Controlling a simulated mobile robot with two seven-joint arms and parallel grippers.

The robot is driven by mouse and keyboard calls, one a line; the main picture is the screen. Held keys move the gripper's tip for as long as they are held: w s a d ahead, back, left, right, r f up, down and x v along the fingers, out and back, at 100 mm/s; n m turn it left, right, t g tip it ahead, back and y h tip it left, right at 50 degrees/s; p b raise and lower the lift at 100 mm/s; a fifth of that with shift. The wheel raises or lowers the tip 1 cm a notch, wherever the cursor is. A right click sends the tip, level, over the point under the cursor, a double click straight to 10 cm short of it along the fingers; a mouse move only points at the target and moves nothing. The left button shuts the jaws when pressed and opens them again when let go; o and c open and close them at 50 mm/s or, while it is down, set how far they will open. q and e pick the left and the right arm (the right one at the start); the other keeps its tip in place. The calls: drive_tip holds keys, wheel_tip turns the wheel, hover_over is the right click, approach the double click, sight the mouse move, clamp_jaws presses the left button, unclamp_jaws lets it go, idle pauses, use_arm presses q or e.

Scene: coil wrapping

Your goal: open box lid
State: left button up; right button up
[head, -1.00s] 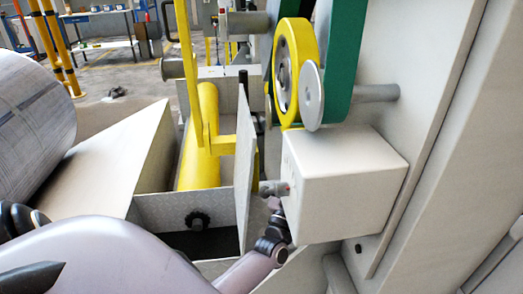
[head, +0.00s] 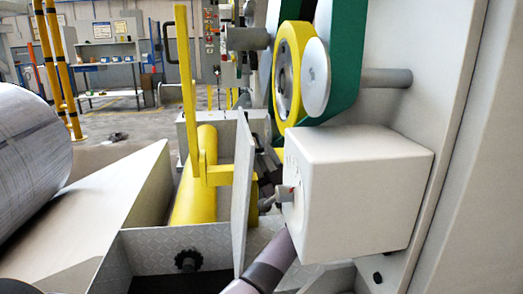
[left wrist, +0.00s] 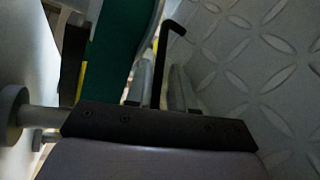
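The metal box (head: 180,245) has a diamond-plate front with a black knob, and its inside is dark. Its lid (head: 243,190) stands nearly upright at the box's right side. My left arm rises from the bottom, to the right of the lid. My left gripper (head: 264,162) is beside the lid's right face, partly hidden by it. In the left wrist view, the gripper's two grey fingers (left wrist: 160,88) are apart. A thin black bent handle (left wrist: 158,55) rises by them; contact is unclear. The lid's patterned plate (left wrist: 255,60) fills the right there. My right gripper is not in view.
A white housing (head: 365,190) stands close to the right of my left arm. A yellow post and roller (head: 195,185) lie behind the box. A sloped block (head: 110,200) and a large metal coil (head: 30,145) are at left. Yellow and green wheels hang above.

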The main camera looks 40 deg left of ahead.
sight(242, 151)
use_arm(q)
drive_tip(key=shift+x, duration=1.25)
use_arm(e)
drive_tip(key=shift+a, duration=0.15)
use_arm(q)
clamp_jaws()
drive_tip(key=shift+s, duration=0.15)
drive_tip(key=s+a+n+g+p, duration=0.1)
drive_tip(key=s+a+p, duration=0.1)
drive_tip(key=s+a+r+n+g+p, duration=0.1)
drive_tip(key=s+n+g+p, duration=0.1)
drive_tip(key=shift+s+a+n, duration=0.3)
drive_tip(key=shift+a, duration=0.1)
drive_tip(key=shift+s+a+f+g+h+p, duration=0.15)
drive_tip(key=shift+s+a+g+h+p, duration=0.1)
drive_tip(key=shift+s+g+h+p, duration=0.1)
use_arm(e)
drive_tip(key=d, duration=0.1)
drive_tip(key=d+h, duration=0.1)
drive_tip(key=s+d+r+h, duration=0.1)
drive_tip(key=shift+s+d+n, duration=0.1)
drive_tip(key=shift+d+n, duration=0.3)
